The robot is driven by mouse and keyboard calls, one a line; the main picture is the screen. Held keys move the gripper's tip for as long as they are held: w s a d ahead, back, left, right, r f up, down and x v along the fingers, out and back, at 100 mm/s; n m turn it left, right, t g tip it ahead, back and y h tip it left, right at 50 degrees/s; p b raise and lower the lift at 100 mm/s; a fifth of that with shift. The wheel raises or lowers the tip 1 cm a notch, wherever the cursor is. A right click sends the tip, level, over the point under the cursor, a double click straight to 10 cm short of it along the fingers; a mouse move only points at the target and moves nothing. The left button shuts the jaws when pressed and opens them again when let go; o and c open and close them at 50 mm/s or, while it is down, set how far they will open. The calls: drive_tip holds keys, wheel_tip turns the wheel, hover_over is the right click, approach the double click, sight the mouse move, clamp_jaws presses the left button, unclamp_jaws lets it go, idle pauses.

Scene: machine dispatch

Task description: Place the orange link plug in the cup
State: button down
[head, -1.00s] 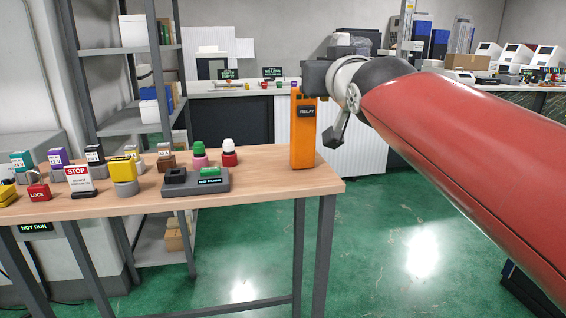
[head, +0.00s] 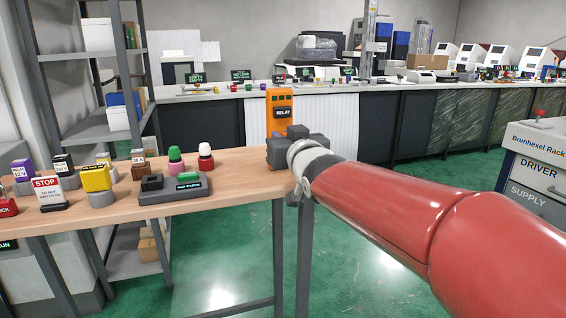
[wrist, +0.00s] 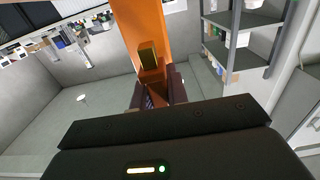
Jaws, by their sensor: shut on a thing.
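An orange relay unit (head: 284,103) with a "RELAY" label stands at the right end of the wooden table; my gripper hides its lower part. My gripper (head: 290,146) is in front of it, low and close. In the wrist view, the orange face of the relay unit (wrist: 150,22) rises beyond the fingers, with a dark yellow block on it. My gripper (wrist: 155,92) is shut there on a small orange piece, apparently the orange link plug (wrist: 153,90), mostly hidden by the fingers. I cannot make out a cup for certain in either view.
On the wooden table (head: 235,165), a grey "NO FUSE" dock (head: 170,193), a green-topped and a white-topped button, a yellow block (head: 96,177) and a STOP sign (head: 48,191) stand left of my gripper. A driver and supply cabinet (head: 535,165) is at right. Open green floor lies between.

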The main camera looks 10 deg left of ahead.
drive_tip(key=shift+f+b, duration=0.75)
drive_tip(key=shift+f, duration=1.55)
drive_tip(key=shift+f, duration=0.2)
drive_tip(key=c, duration=1.4)
unclamp_jaws()
drive_tip(key=shift+r, duration=0.1)
drive_tip(key=shift+r, duration=0.2)
drive_tip(key=b+v, duration=0.1)
drive_tip(key=v, duration=1.1)
drive_tip(key=shift+f+b, duration=0.2)
drive_tip(key=shift+b, duration=0.1)
